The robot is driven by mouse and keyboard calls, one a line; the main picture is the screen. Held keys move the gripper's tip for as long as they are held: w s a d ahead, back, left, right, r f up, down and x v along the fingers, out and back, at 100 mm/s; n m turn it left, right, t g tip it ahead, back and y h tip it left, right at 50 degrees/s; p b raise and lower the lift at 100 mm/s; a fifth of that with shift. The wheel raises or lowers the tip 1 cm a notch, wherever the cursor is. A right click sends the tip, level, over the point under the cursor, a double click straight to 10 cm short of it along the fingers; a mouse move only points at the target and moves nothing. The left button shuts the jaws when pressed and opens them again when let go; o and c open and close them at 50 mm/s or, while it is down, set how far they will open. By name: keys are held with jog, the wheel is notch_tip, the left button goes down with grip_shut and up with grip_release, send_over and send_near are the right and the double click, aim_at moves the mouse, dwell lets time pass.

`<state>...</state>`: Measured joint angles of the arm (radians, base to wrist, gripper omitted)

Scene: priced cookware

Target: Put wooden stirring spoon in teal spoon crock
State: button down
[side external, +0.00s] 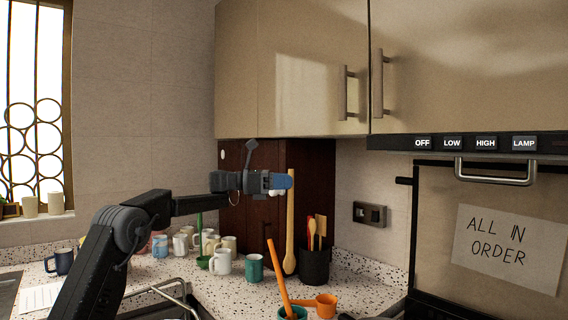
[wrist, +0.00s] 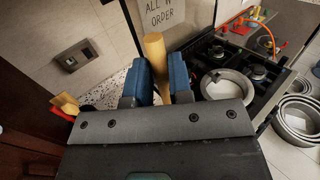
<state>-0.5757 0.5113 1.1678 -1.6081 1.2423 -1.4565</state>
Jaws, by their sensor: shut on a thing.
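My gripper (side external: 283,182) is shut on the handle of the wooden stirring spoon (side external: 290,225), near its top end. The spoon hangs upright with its bowl end down, just left of the black utensil holder; I cannot tell whether it clears the counter. In the wrist view, the pale handle (wrist: 154,48) stands between the blue fingers of my gripper (wrist: 160,78). The teal spoon crock (side external: 292,314) is at the bottom edge of the side view, mostly cut off, with an orange utensil (side external: 277,270) leaning in it. The spoon is above and behind this crock in the picture.
A black holder (side external: 315,266) with several utensils stands right of the spoon. An orange measuring cup (side external: 325,305) is beside the teal crock. A teal mug (side external: 254,267) and several pale mugs (side external: 221,261) stand left.

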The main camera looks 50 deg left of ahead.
aim_at(289, 261)
notch_tip(289, 261, down, 18)
jog(key=shift+f, duration=0.25)
jog(key=c, duration=1)
grip_release()
jog(key=shift+c, duration=0.2)
